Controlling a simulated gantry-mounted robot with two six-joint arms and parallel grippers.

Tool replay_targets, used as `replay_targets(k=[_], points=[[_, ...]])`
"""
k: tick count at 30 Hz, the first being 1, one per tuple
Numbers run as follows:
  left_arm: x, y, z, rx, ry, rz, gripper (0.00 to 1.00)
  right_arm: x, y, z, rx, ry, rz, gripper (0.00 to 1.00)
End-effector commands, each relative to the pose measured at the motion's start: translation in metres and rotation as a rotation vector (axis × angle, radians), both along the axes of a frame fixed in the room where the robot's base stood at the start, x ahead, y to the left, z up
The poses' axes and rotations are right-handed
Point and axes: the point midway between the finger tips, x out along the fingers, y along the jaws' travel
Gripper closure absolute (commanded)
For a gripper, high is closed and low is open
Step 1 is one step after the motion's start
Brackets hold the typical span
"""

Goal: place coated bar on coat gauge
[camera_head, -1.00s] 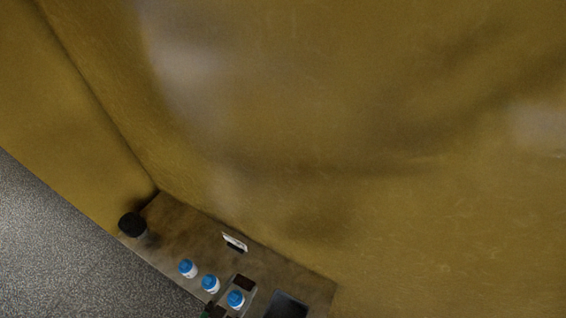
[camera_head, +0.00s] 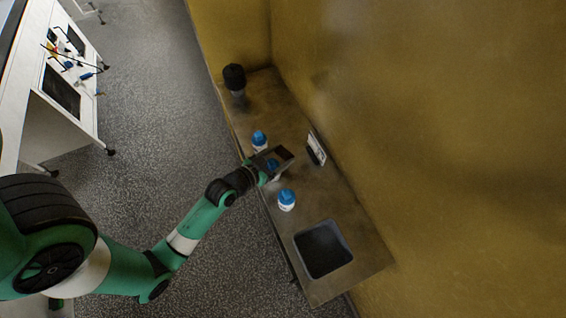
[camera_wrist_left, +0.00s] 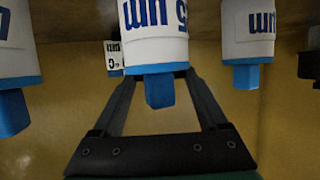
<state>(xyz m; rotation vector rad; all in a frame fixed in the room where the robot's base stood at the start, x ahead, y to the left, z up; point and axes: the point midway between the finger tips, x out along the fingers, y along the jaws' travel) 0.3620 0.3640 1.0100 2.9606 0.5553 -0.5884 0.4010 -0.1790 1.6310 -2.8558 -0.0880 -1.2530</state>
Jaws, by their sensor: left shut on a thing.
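My left gripper (camera_head: 276,160) is over the brown counter, at the middle one of three white bottles with blue caps. In the left wrist view the gripper's dark fingers (camera_wrist_left: 158,85) are on both sides of this middle bottle (camera_wrist_left: 155,40) and shut on it. The picture there is upside down, with the blue cap below and blue "µm" lettering on the white body. A white card-like stand (camera_head: 316,148) is by the wall just beyond the gripper. I cannot make out a coated bar, nor tell which thing is the coat gauge. My right gripper is out of view.
The other bottles stand on either side of the held one, the far bottle (camera_head: 259,139) and the near bottle (camera_head: 286,203). A dark recessed basin (camera_head: 323,249) is at the counter's near end, a black-topped object (camera_head: 234,78) at its far end. A yellow wall (camera_head: 430,130) bounds the right.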

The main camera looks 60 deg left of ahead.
Motion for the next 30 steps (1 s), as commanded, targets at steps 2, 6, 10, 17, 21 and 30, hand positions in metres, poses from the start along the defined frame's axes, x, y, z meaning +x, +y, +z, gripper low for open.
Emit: replay_targets(k=[2,6,10,17,21,30], points=[[0.000,0.000,-0.020,-0.001,0.001,0.000,0.55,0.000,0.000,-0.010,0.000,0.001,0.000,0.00],[0.000,0.000,-0.028,0.001,-0.002,0.000,0.55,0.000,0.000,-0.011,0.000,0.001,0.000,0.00],[0.000,0.000,-0.038,0.000,0.000,0.000,0.55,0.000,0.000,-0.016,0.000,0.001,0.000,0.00],[0.000,0.000,-0.066,0.001,-0.002,0.000,0.55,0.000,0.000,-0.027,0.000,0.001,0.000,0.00],[0.000,0.000,-0.064,0.001,-0.002,0.000,0.55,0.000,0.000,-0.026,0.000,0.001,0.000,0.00],[0.000,0.000,-0.067,0.001,-0.002,0.000,0.04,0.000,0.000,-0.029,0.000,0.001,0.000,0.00]])
